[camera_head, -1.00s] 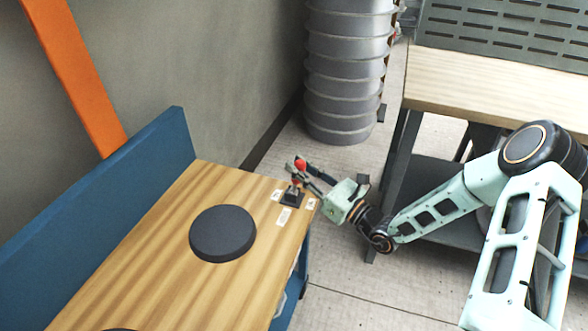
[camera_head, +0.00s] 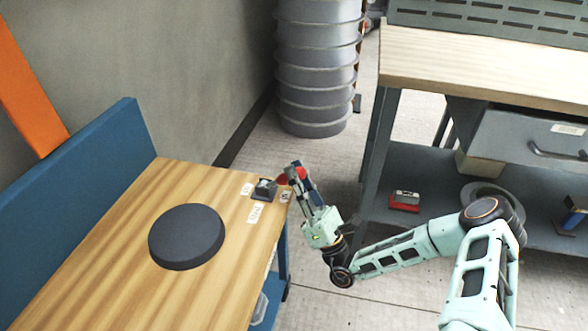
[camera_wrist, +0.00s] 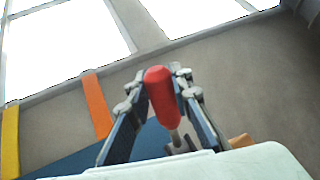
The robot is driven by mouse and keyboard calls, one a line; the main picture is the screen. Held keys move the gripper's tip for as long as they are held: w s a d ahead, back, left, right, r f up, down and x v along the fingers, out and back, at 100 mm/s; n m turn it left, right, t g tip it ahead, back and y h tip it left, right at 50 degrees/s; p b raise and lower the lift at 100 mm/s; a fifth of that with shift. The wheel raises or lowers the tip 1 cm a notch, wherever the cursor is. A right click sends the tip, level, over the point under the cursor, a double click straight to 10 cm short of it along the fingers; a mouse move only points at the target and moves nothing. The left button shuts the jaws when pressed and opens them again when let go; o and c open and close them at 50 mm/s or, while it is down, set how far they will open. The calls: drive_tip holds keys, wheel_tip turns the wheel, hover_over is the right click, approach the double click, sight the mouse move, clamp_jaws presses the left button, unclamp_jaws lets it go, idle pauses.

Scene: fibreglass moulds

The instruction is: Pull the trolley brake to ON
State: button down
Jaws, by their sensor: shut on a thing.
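The trolley (camera_head: 120,235) has a wooden top and a blue back panel, at the left in the head view. Its brake lever has a dark base (camera_head: 263,190) near the top's far right corner and a red handle (camera_head: 283,180). The lever leans right from the base, toward the trolley's edge. My gripper (camera_head: 293,176) is shut on the red handle, which shows between the two fingers in the wrist view (camera_wrist: 162,92). The fingers partly hide the lever in the head view. White labels (camera_head: 255,213) surround the base; their print is too small to read.
A round dark disc (camera_head: 186,236) lies on the trolley top. A grey ribbed column (camera_head: 317,70) stands behind. A workbench (camera_head: 470,65) with a drawer and lower shelf stands at the right, across a strip of open floor.

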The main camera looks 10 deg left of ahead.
drive_tip(key=shift+d+f+m+t, duration=0.15)
drive_tip(key=shift+f+m+t, duration=0.05)
drive_tip(key=shift+m+t, duration=0.25)
drive_tip(key=c, duration=1.7)
unclamp_jaws()
drive_tip(key=v, duration=1.2)
drive_tip(key=shift+s+d, duration=0.1)
